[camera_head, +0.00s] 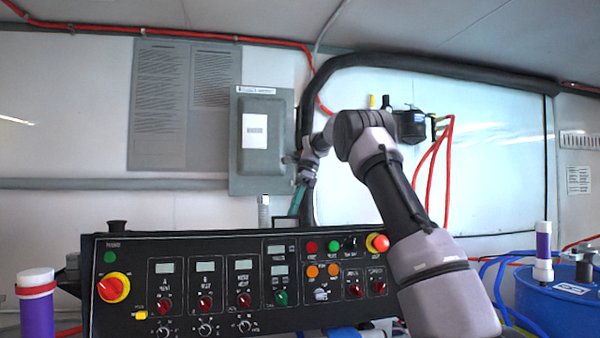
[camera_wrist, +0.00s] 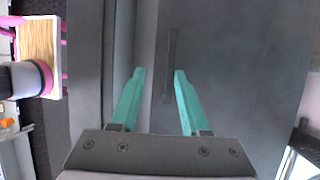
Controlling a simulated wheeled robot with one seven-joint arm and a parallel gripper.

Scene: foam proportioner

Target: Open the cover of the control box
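The control box is a grey wall box with a grey cover (camera_head: 262,165) and a white label, and it appears closed in the head view. My gripper (camera_head: 296,205) is at the box's lower right edge, its teal finger pointing down. In the wrist view my gripper (camera_wrist: 160,73) is open, its two teal fingers apart. A narrow dark upright strip, perhaps the cover's handle or latch (camera_wrist: 170,65), shows between and beyond the fingertips, nearer the right one. I cannot tell whether either finger touches the box.
A black control panel (camera_head: 150,250) with knobs and buttons stands below the box. A thick black pipe (camera_head: 430,63) runs beside the box and along the wall. A blue drum (camera_head: 565,305) stands at the lower right. Printed sheets (camera_head: 185,105) hang left of the box.

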